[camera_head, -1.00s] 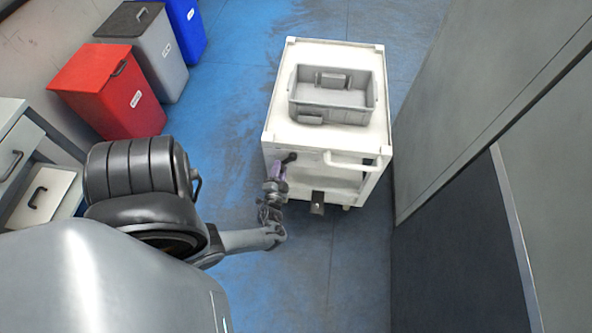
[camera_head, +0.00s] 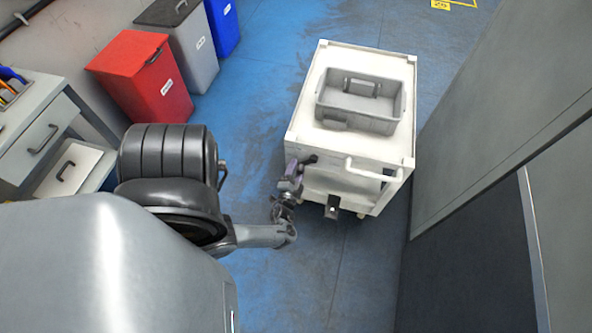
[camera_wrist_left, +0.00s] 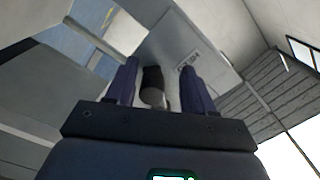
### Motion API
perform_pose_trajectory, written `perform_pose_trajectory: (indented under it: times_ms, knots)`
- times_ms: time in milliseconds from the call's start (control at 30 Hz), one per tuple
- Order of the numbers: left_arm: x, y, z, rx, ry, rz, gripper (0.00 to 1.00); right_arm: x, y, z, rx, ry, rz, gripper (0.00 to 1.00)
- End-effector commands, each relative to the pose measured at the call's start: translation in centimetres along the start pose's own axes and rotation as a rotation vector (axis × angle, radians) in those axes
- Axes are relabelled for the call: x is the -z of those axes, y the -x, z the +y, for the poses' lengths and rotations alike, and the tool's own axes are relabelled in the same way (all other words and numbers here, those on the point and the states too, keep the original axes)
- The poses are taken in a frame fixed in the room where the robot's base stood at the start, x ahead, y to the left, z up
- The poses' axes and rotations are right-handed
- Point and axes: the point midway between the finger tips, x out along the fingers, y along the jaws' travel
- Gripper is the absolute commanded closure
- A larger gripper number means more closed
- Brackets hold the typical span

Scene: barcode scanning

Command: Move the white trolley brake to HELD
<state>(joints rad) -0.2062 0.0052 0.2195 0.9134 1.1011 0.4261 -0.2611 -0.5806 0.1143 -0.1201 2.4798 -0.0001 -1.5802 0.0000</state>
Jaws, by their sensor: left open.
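The white trolley (camera_head: 360,150) stands on the blue floor, with a grey bin on its top shelf and a white push handle (camera_head: 372,171) on its near side. A small dark lever end (camera_head: 309,159) shows at the trolley's near left corner. My left gripper (camera_head: 294,170) is at that corner, just below the top edge. In the left wrist view, my open left gripper (camera_wrist_left: 158,85) has a dark cylindrical knob (camera_wrist_left: 152,84) between its fingers. My right gripper is not in view.
The grey bin (camera_head: 330,115) sits on the trolley. A dark block-like part (camera_head: 332,207) juts out low at its near side. Red (camera_head: 150,85), grey and blue bins stand at the left. Grey panels (camera_head: 500,110) stand close on the right. Floor between is clear.

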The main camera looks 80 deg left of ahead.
Motion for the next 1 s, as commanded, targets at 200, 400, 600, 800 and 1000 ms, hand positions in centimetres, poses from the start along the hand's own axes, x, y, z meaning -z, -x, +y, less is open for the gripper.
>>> perform_pose_trajectory:
  times_ms: [200, 400, 600, 800, 1000]
  knots:
    - [0.0, 1.3, 0.0, -0.002, 0.002, -0.001, 0.47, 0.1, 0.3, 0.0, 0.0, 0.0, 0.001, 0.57]
    - [-0.1, 4.4, -0.1, -0.003, 0.001, -0.002, 0.47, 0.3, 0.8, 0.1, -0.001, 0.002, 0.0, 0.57]
    - [-0.2, 7.8, -0.1, -0.002, 0.0, -0.004, 0.47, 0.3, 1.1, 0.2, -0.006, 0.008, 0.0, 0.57]
    - [-0.3, 10.1, -0.1, -0.001, -0.002, -0.003, 0.47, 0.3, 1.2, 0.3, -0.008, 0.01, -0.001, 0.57]
    - [-0.4, 10.9, -0.2, 0.0, -0.003, -0.003, 0.47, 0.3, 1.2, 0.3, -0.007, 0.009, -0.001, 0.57]
